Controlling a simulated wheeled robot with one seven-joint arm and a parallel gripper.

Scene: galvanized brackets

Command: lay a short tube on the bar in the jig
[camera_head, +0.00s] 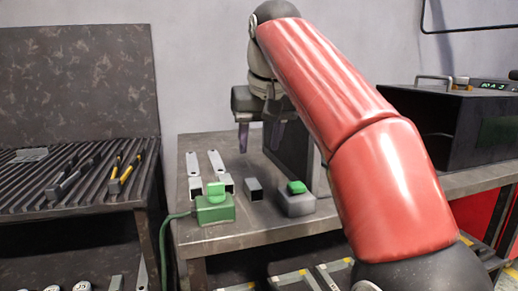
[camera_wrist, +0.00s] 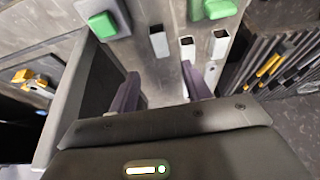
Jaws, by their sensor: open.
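My gripper (camera_head: 259,137) is open and empty above the back of the bench, its fingers pointing down. In the wrist view its two fingers (camera_wrist: 163,88) stand apart with nothing held between them. Several short square tubes with dark open ends are on the bench: one at the left (camera_head: 195,188), one beside it (camera_head: 226,184) and one at the right (camera_head: 254,190). They also show in the wrist view (camera_wrist: 187,48), beyond the fingertips. Two pale flat bars (camera_head: 192,162) (camera_head: 216,161) lie behind the left tubes. I cannot clearly make out the jig.
A green box with a green button (camera_head: 213,210) and a grey box with a green button (camera_head: 298,204) stand at the bench front. A dark upright panel (camera_head: 288,152) is close beside my gripper. A ribbed rack (camera_head: 60,185) is left; a black case (camera_head: 455,125) is right.

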